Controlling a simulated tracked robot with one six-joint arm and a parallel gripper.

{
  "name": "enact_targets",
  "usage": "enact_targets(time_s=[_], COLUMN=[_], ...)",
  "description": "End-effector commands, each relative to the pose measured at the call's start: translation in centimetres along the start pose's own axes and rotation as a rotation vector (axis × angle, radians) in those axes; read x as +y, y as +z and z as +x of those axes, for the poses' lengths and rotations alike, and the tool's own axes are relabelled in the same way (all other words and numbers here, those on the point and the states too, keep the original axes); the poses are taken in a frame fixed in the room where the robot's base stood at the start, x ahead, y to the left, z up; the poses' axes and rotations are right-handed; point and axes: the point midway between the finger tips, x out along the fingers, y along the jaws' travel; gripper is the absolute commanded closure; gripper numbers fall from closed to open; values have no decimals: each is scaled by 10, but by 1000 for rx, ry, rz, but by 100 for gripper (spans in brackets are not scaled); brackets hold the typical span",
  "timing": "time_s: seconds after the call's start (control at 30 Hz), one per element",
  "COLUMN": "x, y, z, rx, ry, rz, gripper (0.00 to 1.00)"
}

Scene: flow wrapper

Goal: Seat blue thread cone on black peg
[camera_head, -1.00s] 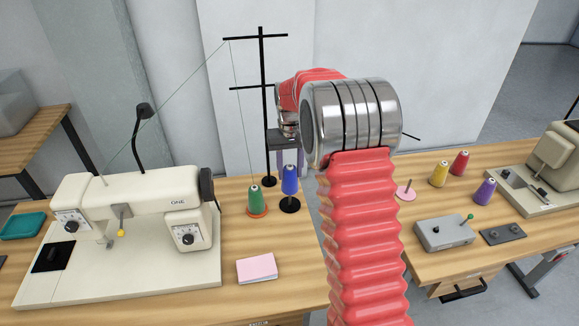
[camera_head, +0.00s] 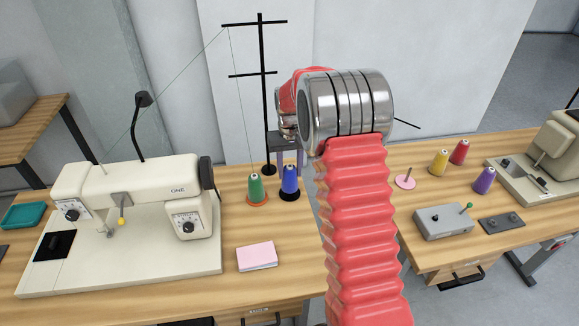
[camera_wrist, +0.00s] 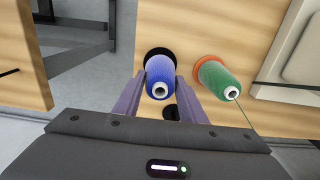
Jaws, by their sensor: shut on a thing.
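The blue thread cone (camera_head: 290,181) stands upright over the black peg's round base (camera_head: 289,197) on the left table. The cone's bottom looks at or very near the base; the peg's shaft is hidden. My gripper (camera_wrist: 160,88) has its purple fingers on both sides of the blue cone (camera_wrist: 160,79) in the wrist view and is shut on it. The black base (camera_wrist: 155,54) shows beyond the cone there. In the head view my arm partly hides the gripper.
A green cone (camera_head: 256,188) on an orange base stands close to the left of the blue one, with thread running up. A black thread stand (camera_head: 264,95) rises just behind. A sewing machine (camera_head: 140,210) and pink pad (camera_head: 257,256) are also on this table.

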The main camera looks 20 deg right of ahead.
Motion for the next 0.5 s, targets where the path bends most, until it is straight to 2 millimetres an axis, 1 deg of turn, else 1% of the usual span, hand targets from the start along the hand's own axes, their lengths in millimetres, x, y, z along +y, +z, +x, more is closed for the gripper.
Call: enact_targets(time_s=[0.23,0.5], x=[0,-1], y=[0,0], z=[11,14], rx=[-1,0], ry=[0,0], rz=[0,-2], gripper=[89,89])
